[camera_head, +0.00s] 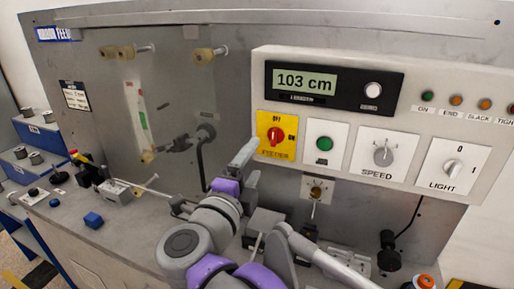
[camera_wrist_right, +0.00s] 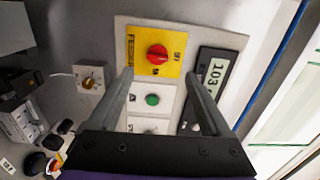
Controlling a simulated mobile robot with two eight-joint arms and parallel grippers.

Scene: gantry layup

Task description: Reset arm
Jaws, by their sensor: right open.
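My right gripper (camera_head: 246,153) is in front of the control panel (camera_head: 480,130), by the lower left of the yellow feeder plate (camera_head: 263,147) with its red knob (camera_head: 276,135). In the right wrist view the gripper (camera_wrist_right: 158,74) is open. Its two fingers are apart with nothing between them. The red knob (camera_wrist_right: 157,54) shows beyond the fingertips and the green button (camera_wrist_right: 152,99) shows between the fingers. I cannot tell whether a fingertip touches the panel. My left gripper is not in view.
The display (camera_head: 305,81) reads 103 cm. A speed dial (camera_head: 383,156) and a light switch (camera_head: 452,166) are to the right.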

